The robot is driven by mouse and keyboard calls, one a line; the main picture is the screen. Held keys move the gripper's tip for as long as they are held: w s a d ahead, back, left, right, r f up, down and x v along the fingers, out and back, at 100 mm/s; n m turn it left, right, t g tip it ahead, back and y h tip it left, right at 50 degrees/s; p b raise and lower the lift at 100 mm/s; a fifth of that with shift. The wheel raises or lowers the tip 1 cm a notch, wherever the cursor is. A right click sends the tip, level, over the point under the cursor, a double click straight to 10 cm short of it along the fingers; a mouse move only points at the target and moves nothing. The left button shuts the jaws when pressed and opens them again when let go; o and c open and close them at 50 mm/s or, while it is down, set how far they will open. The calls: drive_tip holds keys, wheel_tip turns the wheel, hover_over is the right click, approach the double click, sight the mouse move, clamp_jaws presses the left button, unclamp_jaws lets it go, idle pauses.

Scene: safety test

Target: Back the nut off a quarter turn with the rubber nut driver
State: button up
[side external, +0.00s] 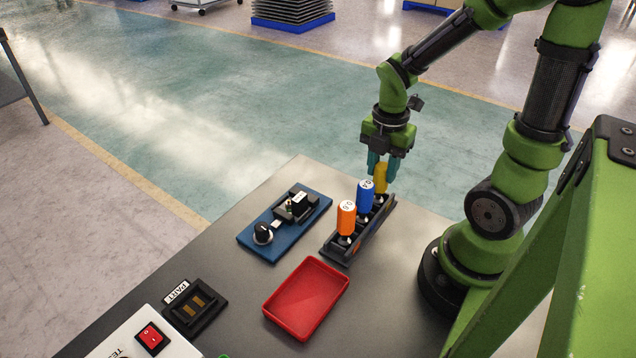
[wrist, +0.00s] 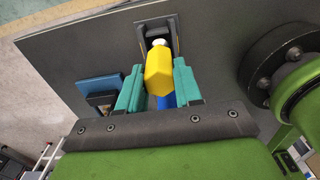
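A yellow-handled driver (side external: 381,178) stands at the far end of a dark rack (side external: 335,250). My gripper (side external: 383,164) points down at it, with teal fingers on either side of the handle. In the wrist view the yellow handle (wrist: 158,72) lies between the fingers (wrist: 159,85); whether they press on it I cannot tell. A blue driver (side external: 366,197) and an orange driver (side external: 346,217) stand upright in the same rack, with labels on top. A blue fixture plate (side external: 258,243) carries a black knob (side external: 263,233) and a dark block with a white label. No nut is clearly distinguishable.
An empty red tray (side external: 306,297) lies in front of the rack. A black holder labelled PART (side external: 195,305) and a white box with a red switch (side external: 151,338) are at front left. The grey table (side external: 235,285) has clear room between them. My arm's base stands right.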

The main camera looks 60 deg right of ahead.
clamp_jaws()
drive_tip(key=shift+r, duration=3.3)
